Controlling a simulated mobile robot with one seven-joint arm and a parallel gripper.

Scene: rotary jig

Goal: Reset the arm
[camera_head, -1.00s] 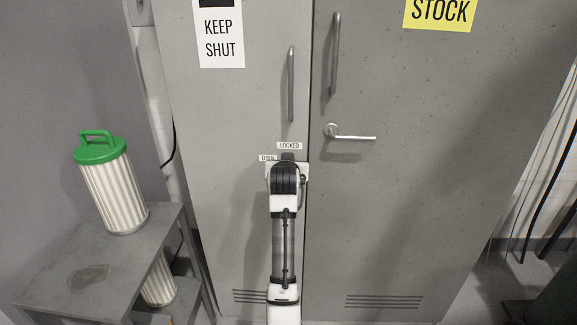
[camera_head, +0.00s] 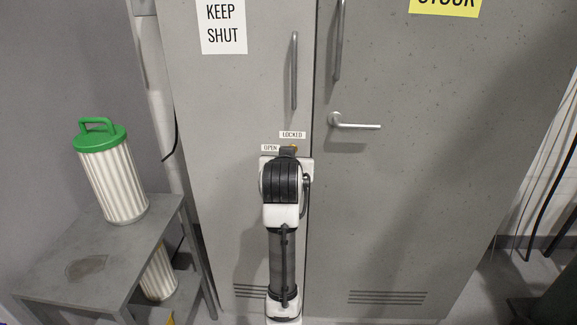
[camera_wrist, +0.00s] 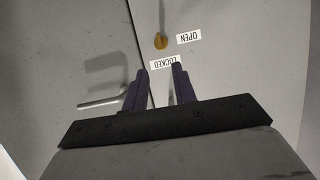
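My gripper (camera_wrist: 161,75) shows in the wrist view with its two dark fingers apart and nothing between them. A small round brass-coloured knob (camera_wrist: 160,41) on the grey cabinet door lies beyond the fingertips, apart from them. The LOCKED label (camera_wrist: 164,63) is close to the fingertips in that picture, and the OPEN label (camera_wrist: 189,38) is to the right of the knob; both appear upside down. In the head view my arm hides most of the gripper. The LOCKED label (camera_head: 292,134) and the OPEN label (camera_head: 270,148) show just above my wrist.
The grey cabinet has a left door (camera_head: 215,110) and a right door (camera_head: 420,170) with a lever handle (camera_head: 355,125). A vertical bar handle (camera_head: 294,70) stands above the labels. A grey side table (camera_head: 50,255) with a green-lidded filter (camera_head: 112,178) is at the left.

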